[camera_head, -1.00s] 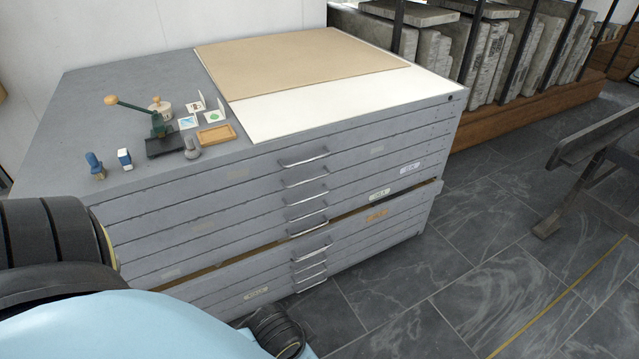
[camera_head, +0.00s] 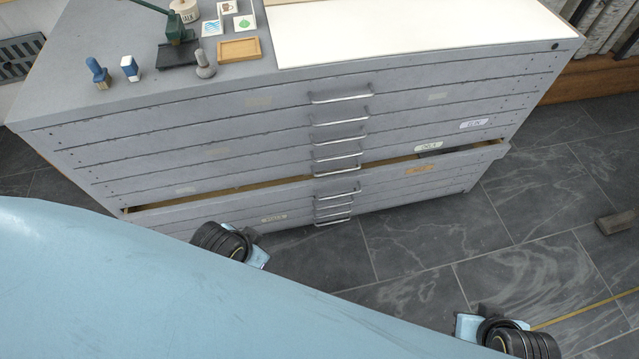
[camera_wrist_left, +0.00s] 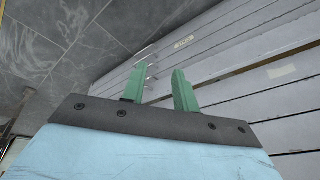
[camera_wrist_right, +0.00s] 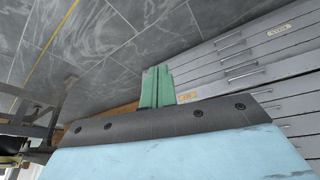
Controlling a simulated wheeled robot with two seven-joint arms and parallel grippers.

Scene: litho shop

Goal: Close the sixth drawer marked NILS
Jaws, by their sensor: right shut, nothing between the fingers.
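A grey flat-file cabinet has one drawer pulled out a little, its front (camera_head: 385,180) standing proud below a dark gap. This drawer bears an orange label (camera_head: 418,169), too small to read, and a metal handle (camera_head: 338,191). The orange label also shows in the right wrist view (camera_wrist_right: 187,97). My right gripper (camera_wrist_right: 157,86) is shut and empty, seen in front of the cabinet near the label end. My left gripper (camera_wrist_left: 158,85) is open and empty, with drawer fronts beyond its fingers. Neither gripper shows in the head view; contact with the drawer cannot be told.
The other drawers look shut, with metal handles (camera_head: 340,97) sticking out. On the cabinet top lie a white sheet (camera_head: 400,30), a wooden tray (camera_head: 239,49) and small stamps (camera_head: 205,65).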

